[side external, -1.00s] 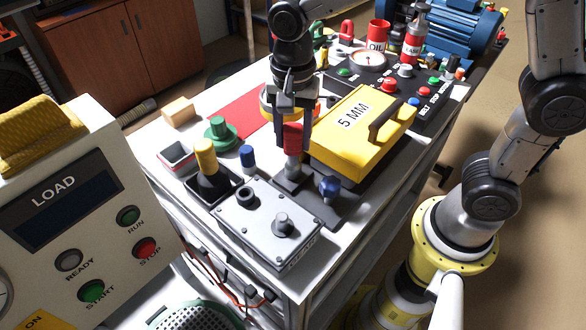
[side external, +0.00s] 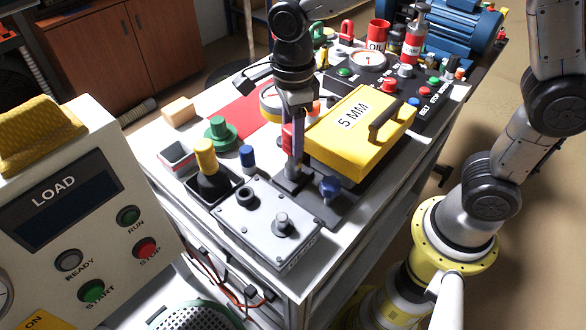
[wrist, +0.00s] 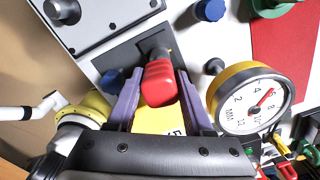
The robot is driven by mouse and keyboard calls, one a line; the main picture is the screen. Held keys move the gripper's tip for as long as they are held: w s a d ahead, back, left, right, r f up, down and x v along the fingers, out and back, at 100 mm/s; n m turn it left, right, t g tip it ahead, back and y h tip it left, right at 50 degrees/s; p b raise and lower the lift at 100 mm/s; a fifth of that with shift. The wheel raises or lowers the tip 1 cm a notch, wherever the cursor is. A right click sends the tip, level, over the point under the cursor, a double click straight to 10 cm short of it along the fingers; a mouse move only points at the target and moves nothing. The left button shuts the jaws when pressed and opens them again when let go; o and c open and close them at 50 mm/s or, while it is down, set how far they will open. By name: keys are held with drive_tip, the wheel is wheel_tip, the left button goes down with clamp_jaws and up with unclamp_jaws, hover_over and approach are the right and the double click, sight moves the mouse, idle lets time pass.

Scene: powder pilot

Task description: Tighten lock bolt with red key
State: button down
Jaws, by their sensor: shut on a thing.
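The red key (side external: 287,136) stands upright at the side of the yellow 5 MM block (side external: 340,140). In the wrist view its red handle (wrist: 160,84) is between the two fingers. My gripper (side external: 292,148) is shut on this handle, and one finger hides most of it in the side view. Below the handle, a grey metal shank (side external: 293,168) goes down to a dark base plate (side external: 310,202). The lock bolt itself is hidden under the key, so I cannot tell how it is seated.
A blue knob (side external: 329,187) stands close to the right of the key. A grey box with knobs (side external: 262,235) is in front. A yellow-rimmed dial gauge (wrist: 250,98) is close beside the gripper. A blue-capped peg (side external: 247,157) and green knob (side external: 219,132) stand left.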

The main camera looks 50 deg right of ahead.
drive_tip(key=shift+c, duration=1.1)
unclamp_jaws()
